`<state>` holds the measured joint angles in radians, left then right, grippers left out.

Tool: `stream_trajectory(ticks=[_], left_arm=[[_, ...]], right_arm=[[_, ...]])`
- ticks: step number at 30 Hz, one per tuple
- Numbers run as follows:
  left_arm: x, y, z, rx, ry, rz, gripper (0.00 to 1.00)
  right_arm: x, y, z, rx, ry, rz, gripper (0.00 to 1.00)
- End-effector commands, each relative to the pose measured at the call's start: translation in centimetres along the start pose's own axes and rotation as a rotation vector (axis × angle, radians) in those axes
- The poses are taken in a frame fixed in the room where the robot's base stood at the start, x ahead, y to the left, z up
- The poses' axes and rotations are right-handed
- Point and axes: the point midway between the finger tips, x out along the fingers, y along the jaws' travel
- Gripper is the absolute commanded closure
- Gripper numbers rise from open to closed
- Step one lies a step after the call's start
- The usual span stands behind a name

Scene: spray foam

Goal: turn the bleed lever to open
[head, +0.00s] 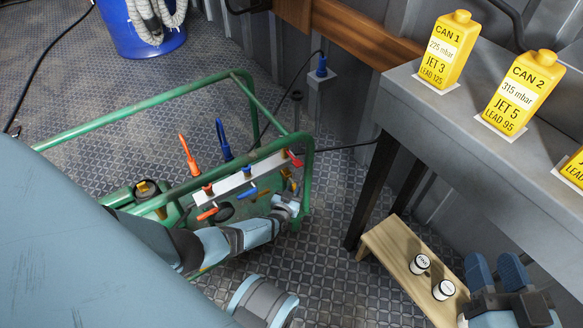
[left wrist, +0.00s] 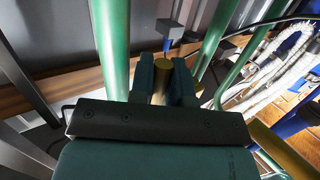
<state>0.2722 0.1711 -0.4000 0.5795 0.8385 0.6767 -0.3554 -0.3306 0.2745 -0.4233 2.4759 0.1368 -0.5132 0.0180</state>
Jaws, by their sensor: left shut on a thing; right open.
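A pale manifold bar (head: 234,184) sits on the green tubular frame of a machine. It carries a red lever (head: 294,158), a blue lever (head: 247,193) and an orange-red lever (head: 207,214). I cannot tell which one is the bleed lever. My left gripper (head: 287,190) is at the right end of the frame, below the bar, its tips partly hidden. In the left wrist view its two dark fingers are shut on a brass-coloured round part (left wrist: 178,70) between green tubes. My right gripper (head: 496,270) is open at the lower right, beside two small white-topped cups (head: 431,276).
The green frame (head: 140,108) surrounds the machine. Upright orange (head: 188,154) and blue (head: 223,140) handles stand behind the bar. A grey table (head: 450,140) with yellow cans (head: 449,48) is at right, over a wooden bench (head: 395,252). A blue bucket (head: 140,38) stands behind.

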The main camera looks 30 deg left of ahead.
Motion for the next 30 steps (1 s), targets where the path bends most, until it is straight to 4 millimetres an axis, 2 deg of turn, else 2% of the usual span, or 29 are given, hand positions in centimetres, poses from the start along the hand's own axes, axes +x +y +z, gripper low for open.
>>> stream_trajectory(ticks=[1,13,14,16,17,25,30], left_arm=[[0.1,0.1,0.5,-0.010,0.015,0.002,1.00],[0.2,0.0,-0.1,-0.024,0.036,0.004,1.00],[0.2,0.1,-0.1,-0.024,0.036,0.004,0.76],[0.2,0.1,-0.1,-0.024,0.036,0.004,0.60],[0.2,0.1,-0.1,-0.024,0.036,0.004,0.58],[0.1,0.1,-0.1,-0.022,0.033,0.004,0.58],[-0.1,0.0,-0.6,0.007,-0.011,0.001,0.58]], right_arm=[[0.1,0.2,0.3,-0.027,0.014,0.001,0.57],[0.2,0.5,-0.2,-0.058,0.034,0.003,0.57],[0.2,0.5,-0.2,-0.058,0.034,0.003,0.57],[0.2,0.5,-0.2,-0.058,0.034,0.003,0.57],[0.2,0.5,-0.2,-0.058,0.034,0.003,0.57],[0.2,0.5,-0.4,-0.058,0.033,0.004,0.57],[0.2,0.4,-2.0,-0.058,0.033,0.004,0.57]])
